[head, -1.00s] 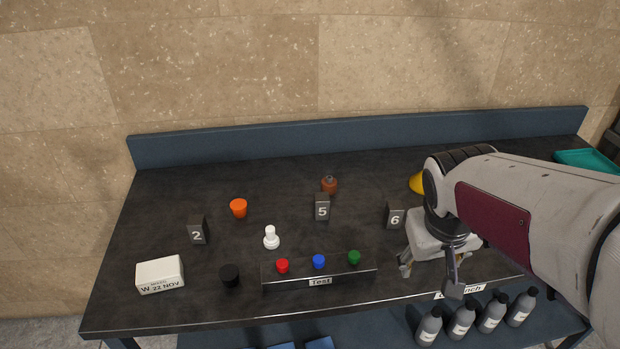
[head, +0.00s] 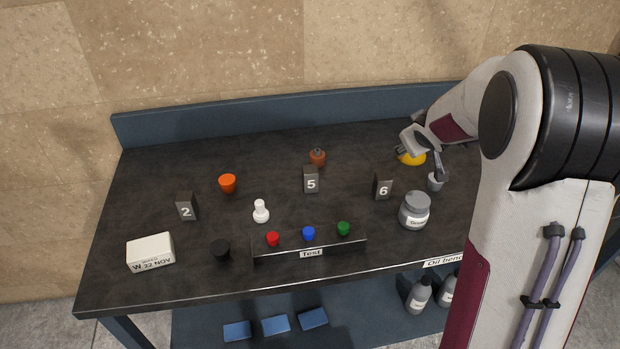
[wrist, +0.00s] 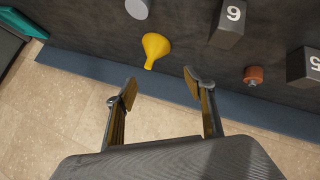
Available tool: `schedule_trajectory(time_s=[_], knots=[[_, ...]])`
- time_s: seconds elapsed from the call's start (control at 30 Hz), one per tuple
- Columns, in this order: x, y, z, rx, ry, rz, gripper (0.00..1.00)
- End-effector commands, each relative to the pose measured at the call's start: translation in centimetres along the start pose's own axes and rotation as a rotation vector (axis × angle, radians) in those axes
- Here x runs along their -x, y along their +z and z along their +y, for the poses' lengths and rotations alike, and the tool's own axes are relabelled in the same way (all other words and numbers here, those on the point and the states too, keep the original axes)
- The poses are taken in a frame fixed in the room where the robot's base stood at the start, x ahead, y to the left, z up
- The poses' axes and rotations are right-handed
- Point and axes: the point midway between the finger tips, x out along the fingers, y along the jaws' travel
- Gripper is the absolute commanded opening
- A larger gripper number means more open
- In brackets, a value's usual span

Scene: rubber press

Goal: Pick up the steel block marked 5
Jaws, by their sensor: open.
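The steel block marked 5 (head: 311,180) stands upright near the middle of the dark bench, its number facing the head camera. In the wrist view the block marked 5 (wrist: 307,68) is cut off at the right edge.
Similar blocks marked 6 (head: 383,187) and 2 (head: 186,206) stand to either side. A white piece (head: 261,211), orange cup (head: 228,183), grey jar (head: 415,211) and button panel (head: 310,246) stand around. A low back wall (head: 280,117) edges the bench.

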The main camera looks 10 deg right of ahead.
Motion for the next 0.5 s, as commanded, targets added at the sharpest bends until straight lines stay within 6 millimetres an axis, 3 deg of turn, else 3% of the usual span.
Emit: schedule_trajectory(time_s=[0.2, 0.5], knots=[[-4.8, -3.4, -0.8, 0.069, -0.069, 0.152, 0.54], [-8.6, -7.2, -4.7, 0.161, -0.249, 0.361, 0.54]])
